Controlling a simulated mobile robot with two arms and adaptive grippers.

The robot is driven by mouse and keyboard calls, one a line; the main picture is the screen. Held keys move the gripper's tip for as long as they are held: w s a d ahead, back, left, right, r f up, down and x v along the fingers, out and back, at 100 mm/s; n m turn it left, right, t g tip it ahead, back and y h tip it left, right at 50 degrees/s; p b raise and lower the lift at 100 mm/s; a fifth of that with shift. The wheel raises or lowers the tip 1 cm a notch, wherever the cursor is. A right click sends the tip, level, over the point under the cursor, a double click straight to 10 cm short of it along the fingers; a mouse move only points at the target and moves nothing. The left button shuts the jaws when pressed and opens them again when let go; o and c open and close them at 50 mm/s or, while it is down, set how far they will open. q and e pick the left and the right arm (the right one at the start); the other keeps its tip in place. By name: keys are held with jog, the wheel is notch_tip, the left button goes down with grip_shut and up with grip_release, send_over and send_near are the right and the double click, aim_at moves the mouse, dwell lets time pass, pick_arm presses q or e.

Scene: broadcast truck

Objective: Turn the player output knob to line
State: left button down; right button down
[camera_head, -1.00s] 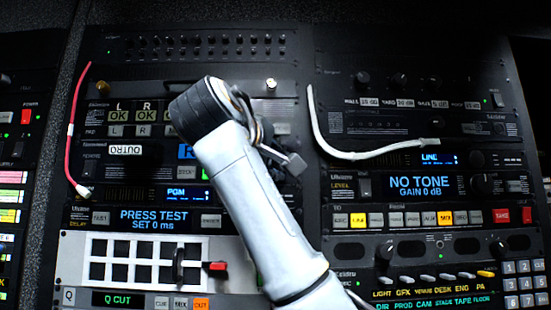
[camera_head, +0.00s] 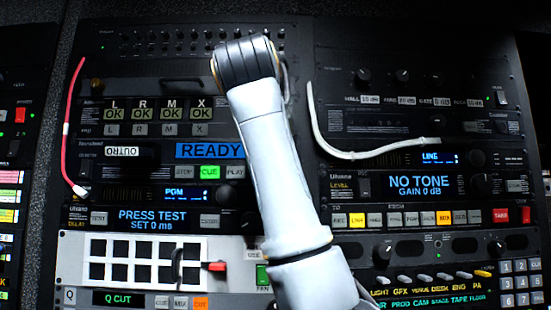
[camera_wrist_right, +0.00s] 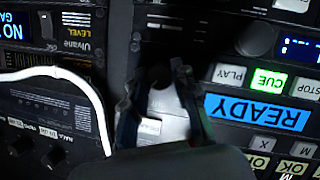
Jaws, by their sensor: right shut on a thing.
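The player (camera_head: 125,152) shows a blue READY strip (camera_head: 210,150) and a lit green CUE button (camera_head: 210,172) in the head view. In the right wrist view, the READY strip (camera_wrist_right: 257,112) appears upside down. There my right gripper (camera_wrist_right: 158,80) has its fingers on both sides of a dark round knob (camera_wrist_right: 158,73) on a light plate, beside the PLAY button (camera_wrist_right: 229,75). It is shut on this knob; the knob's pointer and markings cannot be read. In the head view my arm hides the knob and fingers. My left gripper is not in view.
A white cable (camera_head: 350,148) hangs on the right rack, near my right gripper in the wrist view. A red cable (camera_head: 67,130) hangs at the left. The PGM display's knob (camera_head: 228,195) is close to my arm. A red-tipped lever (camera_head: 215,266) sticks out below.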

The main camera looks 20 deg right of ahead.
jog(key=shift+f+m+y, duration=0.25)
jog(key=shift+m+y, duration=0.35)
jog(key=shift+m, duration=0.1)
jog(key=c, duration=1.1)
grip_release()
jog(key=shift+o, duration=0.2)
jog(key=shift+r, duration=0.1)
jog(key=shift+s+r, duration=0.1)
jog(key=v, duration=0.7)
jog(key=shift+s, duration=0.15)
